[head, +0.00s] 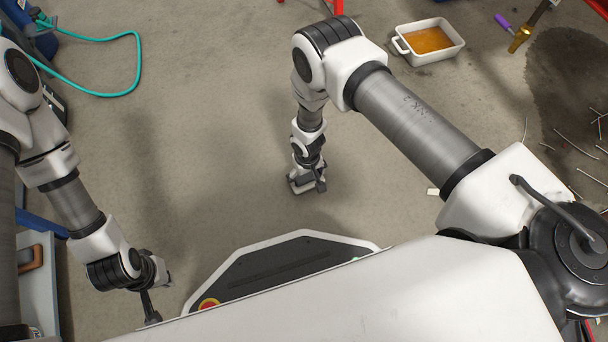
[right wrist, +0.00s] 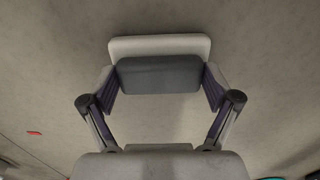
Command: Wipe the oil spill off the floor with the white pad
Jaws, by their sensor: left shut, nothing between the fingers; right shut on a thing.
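The white pad (right wrist: 160,46) has a dark grey grip block (right wrist: 160,75) on it. My right gripper (right wrist: 160,88) is shut on this block, with one finger on each side. In the head view my right gripper (head: 307,180) points down over bare floor in the middle, with the pad (head: 299,188) mostly hidden under it. I cannot tell whether the pad touches the floor. The oil spill (head: 568,75) is a dark patch on the floor at the upper right, well apart from the pad. My left gripper (head: 152,302) is shut and empty at the lower left.
A white tray of amber liquid (head: 428,42) stands left of the spill. A brass-coloured tool (head: 521,38) and a purple-handled tool (head: 503,22) lie between them. Thin loose strands (head: 577,143) litter the spill's near side. A teal hose (head: 137,65) lies upper left. The middle floor is clear.

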